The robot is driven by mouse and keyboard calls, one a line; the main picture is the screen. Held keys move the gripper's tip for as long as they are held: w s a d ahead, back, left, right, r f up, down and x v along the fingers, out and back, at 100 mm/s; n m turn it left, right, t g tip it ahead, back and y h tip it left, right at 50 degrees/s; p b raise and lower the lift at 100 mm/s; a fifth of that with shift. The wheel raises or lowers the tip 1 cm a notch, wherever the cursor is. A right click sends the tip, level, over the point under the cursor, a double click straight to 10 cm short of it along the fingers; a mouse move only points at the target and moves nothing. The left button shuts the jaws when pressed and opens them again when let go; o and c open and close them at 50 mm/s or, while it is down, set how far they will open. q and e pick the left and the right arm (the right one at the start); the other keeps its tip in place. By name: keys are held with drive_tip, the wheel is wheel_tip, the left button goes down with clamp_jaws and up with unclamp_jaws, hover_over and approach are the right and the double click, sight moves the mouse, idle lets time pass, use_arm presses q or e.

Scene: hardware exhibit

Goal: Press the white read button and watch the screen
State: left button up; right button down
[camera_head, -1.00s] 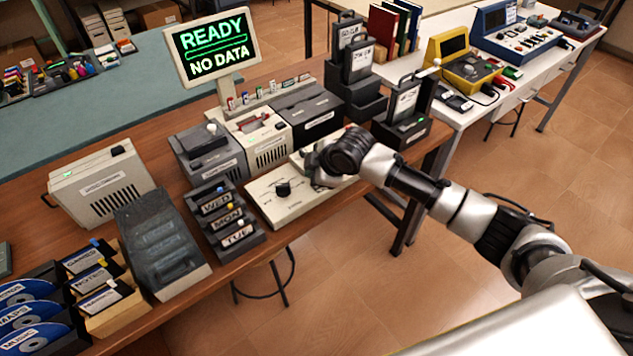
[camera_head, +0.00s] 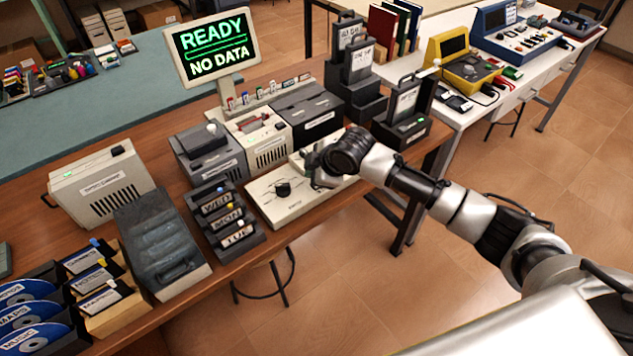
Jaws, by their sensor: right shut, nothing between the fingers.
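The screen (camera_head: 212,46) stands at the back of the brown table and reads "READY" and "NO DATA" in green and white. A cream control panel (camera_head: 272,208) with a black knob (camera_head: 283,188) lies near the table's front edge. My right gripper (camera_head: 318,176) is shut and empty, pointing down over the right part of this panel. The gripper and wrist hide that part of the panel. I cannot make out the white read button; it may be behind the gripper. I cannot tell whether the fingertips touch the panel. My left gripper is not in view.
Grey and cream drive units (camera_head: 262,140) stand behind the panel. A rack of day-labelled cartridges (camera_head: 226,220) is to its left, and a dark holder with a labelled cartridge (camera_head: 405,112) to its right. Disc sleeves (camera_head: 30,310) fill the front left.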

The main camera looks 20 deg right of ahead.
drive_tip(key=shift+f, duration=0.15)
idle(0.3)
drive_tip(key=shift+f, duration=0.3)
drive_tip(key=shift+f, duration=0.4)
idle(0.5)
drive_tip(key=shift+r, duration=0.1)
drive_tip(key=shift+r+p, duration=0.75)
drive_tip(key=shift+p, duration=0.25)
wheel_tip(320, 180, up, 5)
drive_tip(key=p, duration=0.5)
